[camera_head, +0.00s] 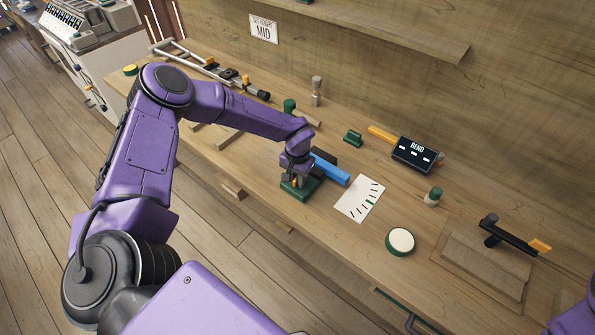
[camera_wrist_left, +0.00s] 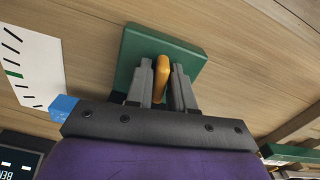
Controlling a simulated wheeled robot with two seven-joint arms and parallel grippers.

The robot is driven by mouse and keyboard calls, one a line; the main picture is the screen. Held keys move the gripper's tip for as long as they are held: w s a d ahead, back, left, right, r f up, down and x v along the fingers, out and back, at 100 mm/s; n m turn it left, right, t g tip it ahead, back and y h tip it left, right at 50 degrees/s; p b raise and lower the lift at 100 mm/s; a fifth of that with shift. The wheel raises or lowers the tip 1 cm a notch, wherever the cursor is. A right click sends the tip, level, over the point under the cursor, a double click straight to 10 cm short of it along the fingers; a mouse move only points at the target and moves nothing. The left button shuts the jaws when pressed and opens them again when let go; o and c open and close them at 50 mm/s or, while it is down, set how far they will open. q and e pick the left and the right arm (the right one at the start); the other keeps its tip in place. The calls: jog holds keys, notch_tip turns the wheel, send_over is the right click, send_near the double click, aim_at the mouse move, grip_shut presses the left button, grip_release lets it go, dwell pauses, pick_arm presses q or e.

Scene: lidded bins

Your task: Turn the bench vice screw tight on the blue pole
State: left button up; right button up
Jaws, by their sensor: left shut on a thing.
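The bench vice has a green base (camera_head: 300,187) on the front part of the workbench. The base also shows in the left wrist view (camera_wrist_left: 200,56). The blue pole (camera_head: 332,171) lies at the vice and sticks out to its right; its end shows at the left in the left wrist view (camera_wrist_left: 63,106). My left gripper (camera_head: 296,183) is over the vice. In the left wrist view its fingers (camera_wrist_left: 160,88) are shut on the orange screw handle (camera_wrist_left: 161,72). The vice jaws are mostly hidden by my gripper. My right gripper is out of view.
A white card with tick marks and one green mark (camera_head: 360,199) lies right of the vice. A round green-rimmed button (camera_head: 400,241), a small green-capped bottle (camera_head: 433,196) and a dark BEND box (camera_head: 416,154) stand further right. A MID sign (camera_head: 264,30) is on the wall.

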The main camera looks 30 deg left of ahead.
pick_arm(q)
jog(key=o, duration=0.6)
notch_tip(320, 180, up, 5)
jog(key=p, duration=0.3)
jog(key=shift+r+p, duration=0.1)
jog(key=shift+p, duration=0.25)
